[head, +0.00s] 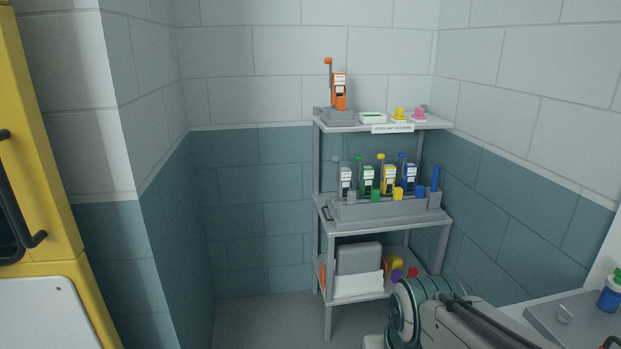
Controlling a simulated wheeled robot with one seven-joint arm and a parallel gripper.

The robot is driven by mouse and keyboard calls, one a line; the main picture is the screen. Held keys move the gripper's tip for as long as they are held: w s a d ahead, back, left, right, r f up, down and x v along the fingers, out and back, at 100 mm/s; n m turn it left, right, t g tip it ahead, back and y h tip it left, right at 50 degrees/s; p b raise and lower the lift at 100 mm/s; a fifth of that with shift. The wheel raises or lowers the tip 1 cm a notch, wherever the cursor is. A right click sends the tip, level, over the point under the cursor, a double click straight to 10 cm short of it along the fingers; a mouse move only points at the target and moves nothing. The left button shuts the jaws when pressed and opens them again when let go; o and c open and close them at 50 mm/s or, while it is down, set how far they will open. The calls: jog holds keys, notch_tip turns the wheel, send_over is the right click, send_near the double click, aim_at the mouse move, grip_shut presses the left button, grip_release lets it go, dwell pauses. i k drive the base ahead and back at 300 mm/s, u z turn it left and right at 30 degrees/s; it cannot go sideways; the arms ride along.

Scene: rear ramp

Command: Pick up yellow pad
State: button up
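I cannot tell for sure which thing is the yellow pad. A small yellow piece (400,113) sits on a white base on the top shelf of the grey rack, beside a similar pink piece (419,114). A rounded yellow item (395,262) lies on the bottom shelf, partly hidden by things around it. A yellow handheld device (388,180) and a small yellow cup (398,194) are on the middle shelf. Part of my arm shows at the lower right, in front of the rack's base. My gripper is not in view.
The grey rack (329,230) stands in the corner. An orange device (339,92) and a white tray (372,118) are on top. A grey case (358,258) is at the bottom. A yellow cabinet (45,130) is at left, a counter (560,318) at right. Floor left of the rack is clear.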

aim_at(398, 118)
jog(key=i, duration=2.35)
jog(key=z, duration=2.2)
jog(key=i, duration=0.5)
jog(key=u, duration=1.2)
